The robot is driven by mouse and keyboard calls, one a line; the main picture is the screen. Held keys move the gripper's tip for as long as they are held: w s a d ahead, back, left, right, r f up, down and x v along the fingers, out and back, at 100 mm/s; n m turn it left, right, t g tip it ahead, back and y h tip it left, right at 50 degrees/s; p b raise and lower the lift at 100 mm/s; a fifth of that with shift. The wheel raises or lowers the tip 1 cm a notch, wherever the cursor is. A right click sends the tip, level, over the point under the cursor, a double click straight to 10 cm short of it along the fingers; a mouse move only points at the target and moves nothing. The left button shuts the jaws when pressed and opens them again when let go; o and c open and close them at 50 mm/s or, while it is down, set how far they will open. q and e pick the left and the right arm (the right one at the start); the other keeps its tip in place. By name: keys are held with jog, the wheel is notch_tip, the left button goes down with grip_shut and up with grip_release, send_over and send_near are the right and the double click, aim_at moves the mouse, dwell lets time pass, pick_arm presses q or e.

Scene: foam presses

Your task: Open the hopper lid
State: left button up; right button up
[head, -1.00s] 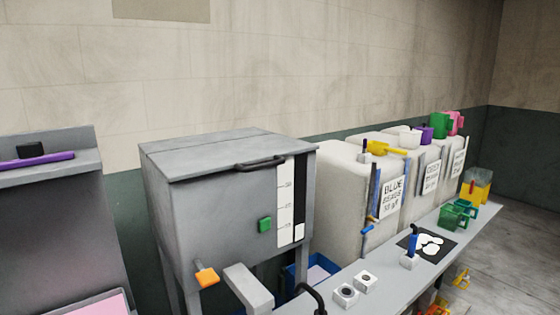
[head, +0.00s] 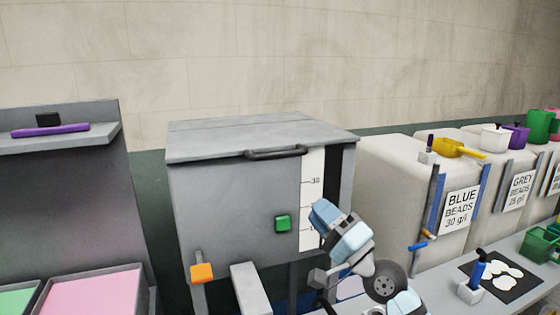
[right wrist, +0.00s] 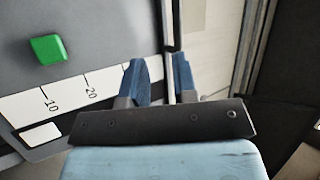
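The grey hopper (head: 225,205) stands in the middle of the head view. Its flat lid (head: 260,136) lies shut on top, with a dark bar handle (head: 275,153) along the front edge. My right gripper (head: 325,216) is in front of the hopper's lower right front, below and right of the handle and apart from it. In the right wrist view its two blue fingers (right wrist: 160,68) stand apart with nothing between them. The hopper's scale strip (right wrist: 95,86) and green button (right wrist: 48,49) show there; the lid handle does not. My left gripper is not in view.
A bench (head: 440,297) runs right of the hopper, below white bead bins (head: 395,195) with scoops on top. A black mat (head: 522,272) lies on it. At left are a shelf (head: 60,138) and pink and green trays (head: 95,293). The space above the lid is clear.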

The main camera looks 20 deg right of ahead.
aim_at(284, 157)
jog(key=shift+y, duration=0.3)
jog(key=p+x, duration=0.1)
jog(key=x, duration=0.3)
jog(key=r+p+x, duration=0.1)
jog(key=p+x, duration=0.1)
jog(key=x, duration=0.3)
jog(key=s+d+r+p+x, duration=0.1)
jog(key=x, duration=0.3)
jog(key=shift+w+r, duration=0.25)
jog(key=shift+r, duration=0.05)
jog(key=shift+w+a+r+p, duration=0.25)
jog(key=shift+w+a+p, duration=0.1)
jog(key=shift+w, duration=0.15)
jog(key=shift+d, duration=0.1)
grip_shut()
